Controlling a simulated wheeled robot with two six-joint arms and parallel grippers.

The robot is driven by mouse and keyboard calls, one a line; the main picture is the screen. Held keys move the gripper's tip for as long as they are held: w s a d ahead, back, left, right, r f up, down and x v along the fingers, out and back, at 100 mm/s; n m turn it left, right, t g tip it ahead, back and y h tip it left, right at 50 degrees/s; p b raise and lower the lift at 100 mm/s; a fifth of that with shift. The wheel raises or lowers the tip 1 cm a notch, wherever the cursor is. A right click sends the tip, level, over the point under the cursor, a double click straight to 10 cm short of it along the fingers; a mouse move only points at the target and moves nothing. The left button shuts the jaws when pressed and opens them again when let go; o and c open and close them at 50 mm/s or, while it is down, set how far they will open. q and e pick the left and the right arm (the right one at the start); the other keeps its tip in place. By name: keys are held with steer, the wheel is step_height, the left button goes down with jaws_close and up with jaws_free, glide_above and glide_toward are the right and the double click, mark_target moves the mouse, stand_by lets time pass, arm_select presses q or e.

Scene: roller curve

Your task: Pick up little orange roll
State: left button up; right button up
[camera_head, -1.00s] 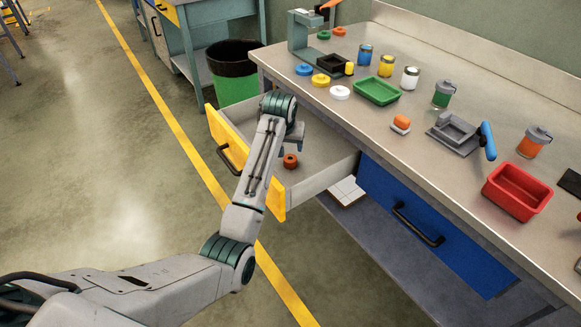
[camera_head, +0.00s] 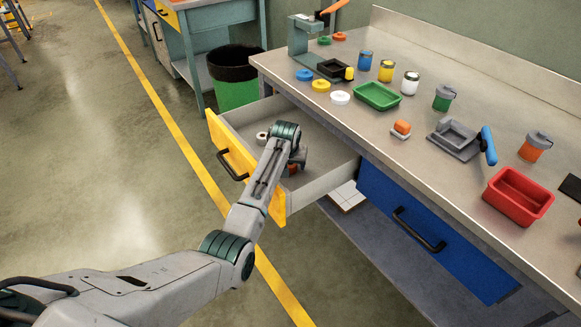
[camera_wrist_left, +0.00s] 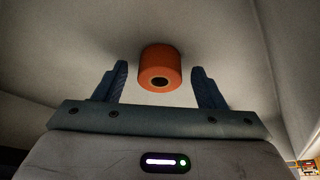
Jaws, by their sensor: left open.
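The little orange roll (camera_head: 292,169) lies in the open yellow-fronted drawer (camera_head: 335,176) under the workbench, partly hidden by my left gripper in the head view. In the left wrist view the orange roll (camera_wrist_left: 160,68) shows its dark core hole and sits between and a little beyond the two blue fingers. My left gripper (camera_wrist_left: 160,85) is open, with a gap on each side of the roll. In the head view my left gripper (camera_head: 298,160) is down inside the drawer. My right gripper is not in view.
A whitish roll (camera_head: 262,137) also lies in the drawer, farther back. The workbench above holds a green tray (camera_head: 377,96), a red bin (camera_head: 517,194) and several jars. A green bin (camera_head: 235,75) stands behind.

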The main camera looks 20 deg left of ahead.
arm_select(q)
steer(key=c, duration=1)
step_height(320, 180, up, 10)
steer(key=shift+r, duration=0.2)
steer(key=shift+c, duration=0.2)
